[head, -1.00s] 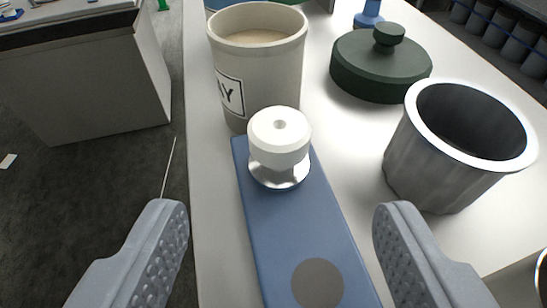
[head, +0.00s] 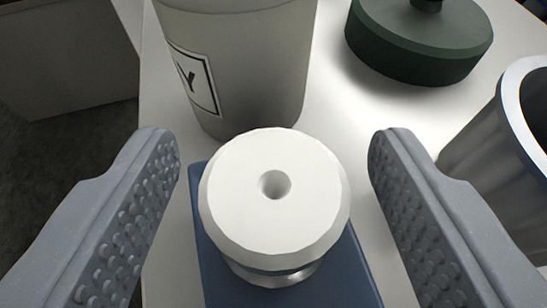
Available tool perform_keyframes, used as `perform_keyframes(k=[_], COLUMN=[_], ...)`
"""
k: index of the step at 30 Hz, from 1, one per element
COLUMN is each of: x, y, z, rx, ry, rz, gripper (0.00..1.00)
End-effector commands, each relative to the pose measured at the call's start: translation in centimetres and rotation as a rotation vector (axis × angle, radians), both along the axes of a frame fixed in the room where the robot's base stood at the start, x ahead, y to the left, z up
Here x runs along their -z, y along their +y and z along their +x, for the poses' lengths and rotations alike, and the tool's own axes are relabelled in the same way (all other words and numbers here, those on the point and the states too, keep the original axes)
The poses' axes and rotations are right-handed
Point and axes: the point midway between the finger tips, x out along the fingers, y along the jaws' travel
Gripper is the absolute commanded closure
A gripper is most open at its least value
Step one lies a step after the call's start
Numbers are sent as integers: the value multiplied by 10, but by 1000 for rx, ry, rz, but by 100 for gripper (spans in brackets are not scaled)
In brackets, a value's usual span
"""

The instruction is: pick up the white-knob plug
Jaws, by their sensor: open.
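The white-knob plug (head: 274,205) stands upright on a blue block (head: 216,283) in the middle of the head view. Its round white knob has a small hole in the top, and a shiny metal part shows below it. My gripper (head: 273,150) is open, with one grey studded finger on the left of the knob and one on the right. There is a gap on both sides, and neither finger touches the knob. The lower part of the plug is mostly hidden under the knob.
A labelled beige cup (head: 245,70) stands close behind the plug. A dark green lid (head: 420,38) lies behind on the right. A metal cup (head: 500,140) stands to the right, near my right finger. The white table's left edge drops to dark floor.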

Motion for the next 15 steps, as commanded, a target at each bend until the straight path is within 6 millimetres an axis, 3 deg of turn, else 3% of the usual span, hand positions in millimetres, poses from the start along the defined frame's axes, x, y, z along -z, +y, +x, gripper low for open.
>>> perform_keyframes(k=[6, 14, 15], x=[11, 11, 11], y=[1, 1, 1], z=[23, 26, 26], rx=[0, 1, 1], ry=[1, 0, 0], rz=[-1, 0, 0], gripper=[41, 41, 47])
